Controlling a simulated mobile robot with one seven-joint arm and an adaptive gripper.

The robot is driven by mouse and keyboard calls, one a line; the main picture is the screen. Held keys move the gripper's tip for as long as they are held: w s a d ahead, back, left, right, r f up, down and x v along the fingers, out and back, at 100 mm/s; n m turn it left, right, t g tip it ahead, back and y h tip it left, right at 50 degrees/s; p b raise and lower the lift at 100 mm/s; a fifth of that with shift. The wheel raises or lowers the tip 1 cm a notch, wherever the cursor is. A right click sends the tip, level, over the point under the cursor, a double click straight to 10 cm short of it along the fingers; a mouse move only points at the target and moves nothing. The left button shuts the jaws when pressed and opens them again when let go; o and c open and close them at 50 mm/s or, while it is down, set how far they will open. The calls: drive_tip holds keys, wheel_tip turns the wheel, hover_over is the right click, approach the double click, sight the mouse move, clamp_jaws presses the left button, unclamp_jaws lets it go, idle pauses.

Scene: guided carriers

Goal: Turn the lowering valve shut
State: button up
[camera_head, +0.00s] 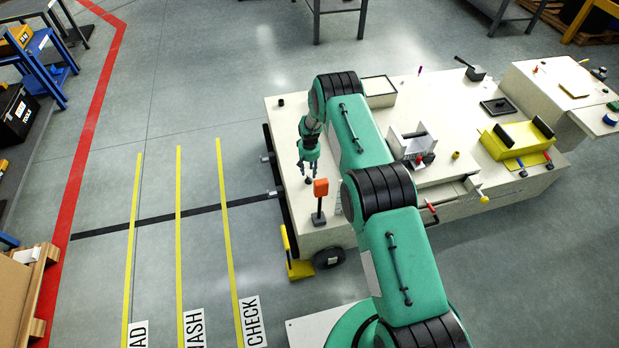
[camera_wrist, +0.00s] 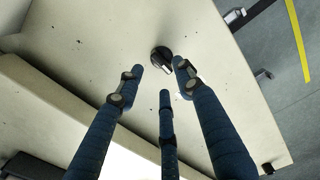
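A small dark round knob with a light grey bar on it (camera_wrist: 161,57) sits on the pale top of the carrier; it looks like the lowering valve, but I see no label. My gripper (camera_wrist: 161,76) has three blue fingers, spread apart and empty. In the wrist view the knob shows just beyond the fingertips, between the two outer ones. In the head view my gripper (camera_head: 307,177) points down over the carrier's left end, close above a small dark thing that is mostly hidden by the fingers. I cannot tell whether the fingers touch the knob.
The carrier top (camera_head: 288,120) also bears an open box (camera_head: 379,90) and a yellow block (camera_head: 510,143). Clear floor with yellow lines (camera_head: 180,230) lies to the left.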

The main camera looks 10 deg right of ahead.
sight(309, 179)
drive_tip(key=shift+f+b, duration=0.4)
drive_tip(key=shift+f, duration=1.9)
drive_tip(key=shift+c, duration=0.2)
clamp_jaws()
